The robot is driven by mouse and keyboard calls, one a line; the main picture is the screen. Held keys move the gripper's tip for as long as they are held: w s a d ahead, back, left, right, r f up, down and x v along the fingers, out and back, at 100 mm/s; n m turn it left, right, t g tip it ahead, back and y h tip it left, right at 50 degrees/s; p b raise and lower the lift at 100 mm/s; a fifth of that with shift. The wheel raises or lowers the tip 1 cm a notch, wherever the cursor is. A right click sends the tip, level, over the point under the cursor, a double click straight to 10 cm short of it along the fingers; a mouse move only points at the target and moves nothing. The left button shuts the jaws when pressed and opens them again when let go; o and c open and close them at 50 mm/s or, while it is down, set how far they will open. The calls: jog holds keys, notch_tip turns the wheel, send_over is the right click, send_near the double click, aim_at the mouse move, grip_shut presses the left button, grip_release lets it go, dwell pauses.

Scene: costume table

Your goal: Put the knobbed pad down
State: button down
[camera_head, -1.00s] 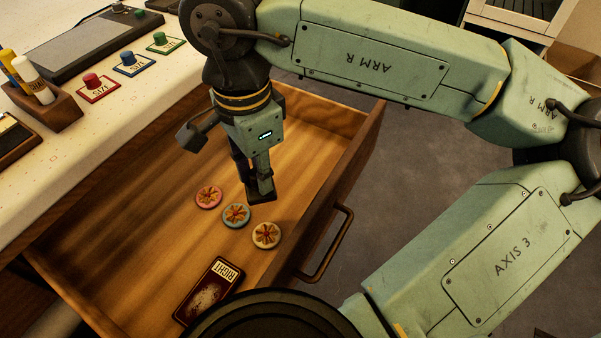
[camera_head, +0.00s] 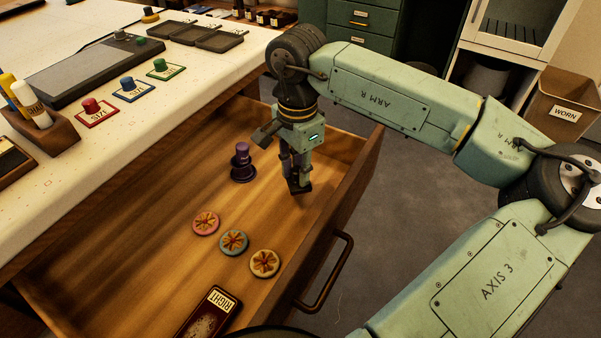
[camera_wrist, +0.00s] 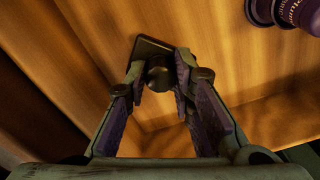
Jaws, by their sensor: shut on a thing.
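My gripper (camera_head: 297,176) points down inside the open wooden drawer (camera_head: 150,225), near its back right corner. It is shut on the knobbed pad (camera_head: 301,188), a small dark block with a round knob. In the wrist view the fingers (camera_wrist: 160,88) sit on either side of the knob, and the flat dark pad (camera_wrist: 152,47) shows beyond the fingertips. The pad is at or close above the drawer floor; I cannot tell whether it touches.
A purple knobbed object (camera_head: 242,165) stands left of my gripper, and in the wrist view (camera_wrist: 287,12). Drawer floor at left is clear.

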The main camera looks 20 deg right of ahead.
jog(key=shift+w+d, duration=0.35)
jog(key=shift+w, duration=0.1)
jog(key=shift+f+b, duration=0.7)
jog(key=shift+f, duration=1.15)
jog(key=shift+f, duration=0.15)
jog(key=c, duration=1.4)
grip_release()
jog(key=shift+o, duration=0.2)
notch_tip(320, 180, up, 12)
jog(key=shift+r, duration=0.2)
